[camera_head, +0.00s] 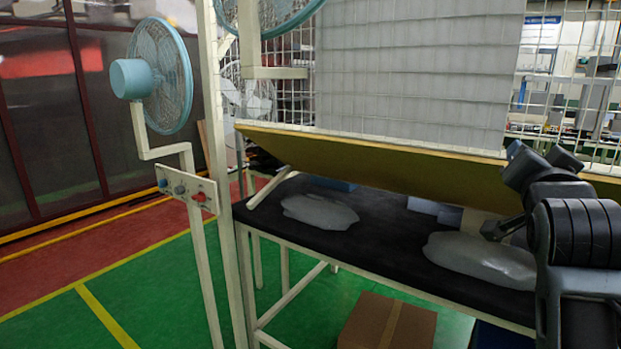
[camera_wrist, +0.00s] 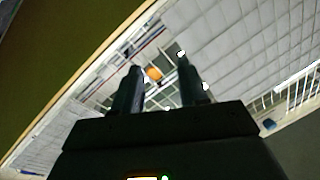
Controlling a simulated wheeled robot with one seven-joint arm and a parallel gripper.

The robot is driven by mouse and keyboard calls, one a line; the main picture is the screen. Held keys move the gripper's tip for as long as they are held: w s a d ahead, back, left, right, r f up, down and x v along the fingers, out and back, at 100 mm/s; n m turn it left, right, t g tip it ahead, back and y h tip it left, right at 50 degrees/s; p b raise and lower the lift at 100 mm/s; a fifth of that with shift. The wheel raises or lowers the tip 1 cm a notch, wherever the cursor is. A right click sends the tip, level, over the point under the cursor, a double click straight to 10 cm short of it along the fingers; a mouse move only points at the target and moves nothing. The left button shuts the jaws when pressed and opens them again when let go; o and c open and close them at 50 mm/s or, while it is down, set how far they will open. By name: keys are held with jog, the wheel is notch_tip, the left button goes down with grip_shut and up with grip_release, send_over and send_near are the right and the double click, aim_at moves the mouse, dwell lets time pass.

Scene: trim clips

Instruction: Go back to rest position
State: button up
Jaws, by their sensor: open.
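My gripper (camera_wrist: 160,72) shows in the wrist view with its two dark fingers apart. Nothing is held between them; the pale grid panel and blurred shelving show behind the gap. In the head view my dark arm is at the right edge, in front of the right part of the black table (camera_head: 385,238). Two flat pale grey patches lie on the table, a left one (camera_head: 320,212) and a right one (camera_head: 480,260) close to my arm. No single trim clip can be made out.
A slanted yellowish board (camera_head: 400,165) spans above the table, with a white wire grid and grey panel (camera_head: 420,70) behind. A blue fan (camera_head: 160,75) and a button box (camera_head: 187,190) stand left. A cardboard box (camera_head: 388,322) sits under the table. Green floor at left is clear.

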jog(key=s+a+f+n+y, duration=0.3)
jog(key=s+a+f+n, duration=0.1)
jog(key=s+f, duration=0.75)
jog(key=s+a+f+n+y, duration=0.35)
jog(key=s+f, duration=0.55)
jog(key=f, duration=0.5)
jog(key=s+a+f+n+g+y, duration=0.1)
jog(key=s+a, duration=0.1)
jog(key=s, duration=1.2)
jog(key=s+a+n+g, duration=0.1)
jog(key=s+a+n, duration=0.1)
jog(key=s, duration=1.2)
jog(key=shift+s+a+f+g+y, duration=0.3)
jog(key=shift+s+a+f+y, duration=0.05)
jog(key=shift+a, duration=0.4)
